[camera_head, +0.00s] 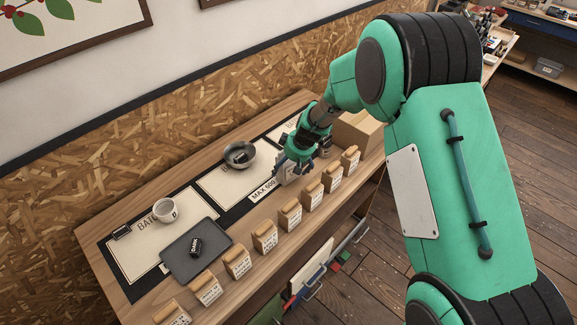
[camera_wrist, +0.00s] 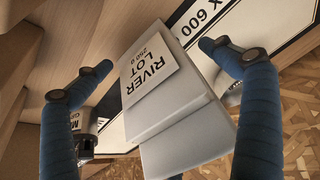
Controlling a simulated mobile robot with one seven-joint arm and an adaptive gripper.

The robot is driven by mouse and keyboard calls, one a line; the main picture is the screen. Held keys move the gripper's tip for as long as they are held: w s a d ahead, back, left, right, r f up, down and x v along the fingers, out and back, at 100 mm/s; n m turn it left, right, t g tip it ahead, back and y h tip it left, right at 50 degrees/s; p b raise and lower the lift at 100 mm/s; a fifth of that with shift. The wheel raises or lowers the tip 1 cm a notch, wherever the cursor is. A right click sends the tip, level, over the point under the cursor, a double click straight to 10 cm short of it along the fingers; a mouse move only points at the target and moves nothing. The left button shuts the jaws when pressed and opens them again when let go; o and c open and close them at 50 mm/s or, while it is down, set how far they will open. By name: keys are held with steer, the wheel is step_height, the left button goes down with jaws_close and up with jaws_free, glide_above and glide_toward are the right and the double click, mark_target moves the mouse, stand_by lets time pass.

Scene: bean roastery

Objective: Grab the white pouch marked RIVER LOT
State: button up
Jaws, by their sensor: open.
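The white pouch marked RIVER LOT 250 g (camera_wrist: 165,100) fills the middle of the wrist view. Its label faces the camera and reads tilted. My gripper (camera_wrist: 155,57) is open, with one blue finger to the left of the pouch and one to the right. Gaps show between the pouch and both fingers. In the head view my gripper (camera_head: 289,168) is low over the right part of the bench, by the MAX 600 sign. There the pouch is largely hidden by my gripper, and I cannot make out its label.
Several tan pouches (camera_head: 265,238) with white labels line the bench's front edge, close to my gripper. A grey bowl (camera_head: 230,158) stands to its left, a cardboard box (camera_head: 358,134) to its right.

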jaws_close()
stand_by(0.5)
steer(key=shift+r+p, duration=0.75)
steer(key=shift+r, duration=4.3)
